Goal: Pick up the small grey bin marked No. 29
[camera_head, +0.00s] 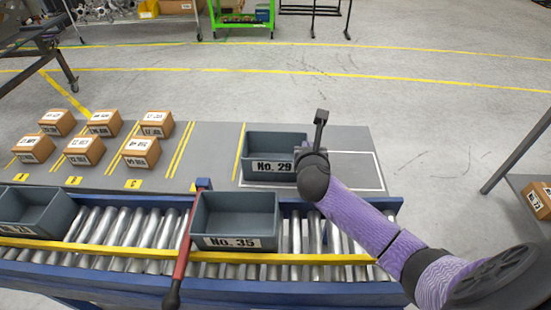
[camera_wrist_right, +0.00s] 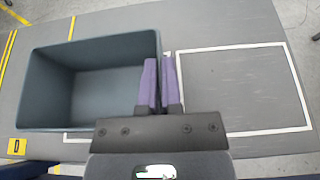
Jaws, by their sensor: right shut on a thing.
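The small grey bin marked No. 29 (camera_head: 272,167) is on the grey table behind the conveyor, empty, its label facing me. My right gripper (camera_head: 303,155) is at the bin's right end. In the right wrist view, its two purple fingers (camera_wrist_right: 161,82) are closed on the right wall of the bin (camera_wrist_right: 95,88), one inside and one outside. The bin looks upright; whether its base touches the table is hard to tell. My left gripper is not in view.
An empty bin marked No. 35 (camera_head: 237,215) stands on the roller conveyor (camera_head: 300,230), with another grey bin (camera_head: 35,212) at the left. A red bar (camera_head: 182,245) crosses the conveyor. Several small brown boxes (camera_head: 141,152) stand left. The white outlined area (camera_head: 355,165) right of bin No. 29 is clear.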

